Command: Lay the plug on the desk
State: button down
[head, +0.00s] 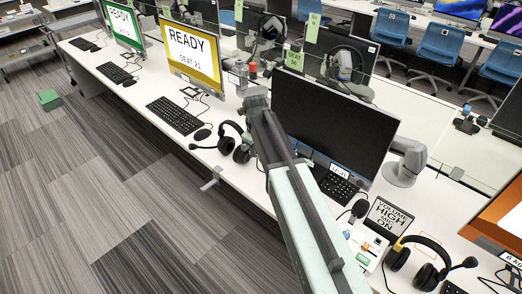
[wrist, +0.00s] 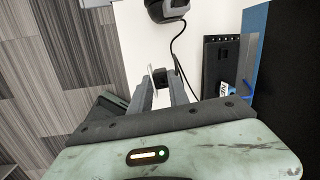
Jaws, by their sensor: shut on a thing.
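In the wrist view my gripper (wrist: 165,88) is shut on a small dark plug (wrist: 161,76), held between the fingertips over the white desk (wrist: 140,40). The plug is partly hidden by the fingers; I cannot tell whether it touches the desk. A thin black cable curves down the desk just right of the fingers; where it ends is hidden. The desk (head: 222,172) runs diagonally there.
A black headset (head: 240,150) lies on the desk left of my arm; part shows in the wrist view (wrist: 168,10). Carpet lies beyond that edge.

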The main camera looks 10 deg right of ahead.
dwell(0.3)
jog(key=shift+f+b, duration=7.25)
jog(key=c, duration=1.2)
grip_release()
jog(key=shift+o, duration=0.2)
jog(key=shift+r, duration=0.1)
